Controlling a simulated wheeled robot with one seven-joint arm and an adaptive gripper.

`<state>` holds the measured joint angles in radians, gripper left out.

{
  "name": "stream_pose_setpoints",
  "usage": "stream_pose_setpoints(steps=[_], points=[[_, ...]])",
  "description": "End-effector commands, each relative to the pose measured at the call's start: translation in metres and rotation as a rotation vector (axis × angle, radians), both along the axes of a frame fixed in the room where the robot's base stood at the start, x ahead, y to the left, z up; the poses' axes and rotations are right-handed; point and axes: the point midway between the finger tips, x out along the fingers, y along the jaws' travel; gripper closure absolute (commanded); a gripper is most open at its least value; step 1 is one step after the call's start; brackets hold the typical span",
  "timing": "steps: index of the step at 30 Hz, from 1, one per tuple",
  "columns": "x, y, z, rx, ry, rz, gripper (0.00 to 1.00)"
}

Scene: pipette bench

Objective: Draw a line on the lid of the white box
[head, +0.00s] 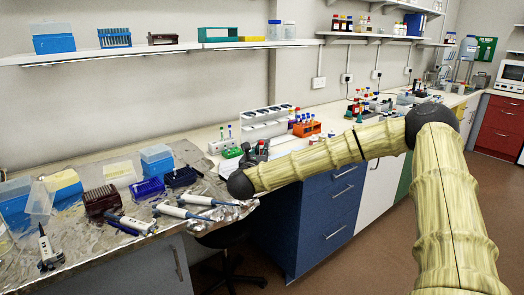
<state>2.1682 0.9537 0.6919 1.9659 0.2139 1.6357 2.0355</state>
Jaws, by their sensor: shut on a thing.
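My gripper (256,152) shows as a small dark shape just behind the wrist, in front of the white racks. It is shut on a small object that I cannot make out. A pale white box with a yellowish top (119,172) lies on the foil at the left, well apart from my gripper. I cannot tell whether this is the white box of the task. No pen or drawn line can be made out.
Several pipettes (181,212) lie on the foil bench (88,254), with blue tip boxes (157,168) and a brown rack (101,200). A white stepped rack (265,123) and an orange rack (306,129) stand behind my gripper. A wall shelf (150,53) runs above.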

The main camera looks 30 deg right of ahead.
Motion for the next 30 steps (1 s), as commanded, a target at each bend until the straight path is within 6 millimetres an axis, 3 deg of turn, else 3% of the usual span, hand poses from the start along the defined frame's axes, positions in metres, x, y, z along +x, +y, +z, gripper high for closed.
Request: stream_pose_setpoints(steps=[8, 14, 30], points=[[-0.022, 0.043, -0.035, 0.001, 0.004, 0.107, 1.00], [-0.044, 0.086, -0.070, 0.000, 0.005, 0.215, 1.00], [-0.129, 0.252, -0.202, -0.001, 0.006, 0.633, 1.00]])
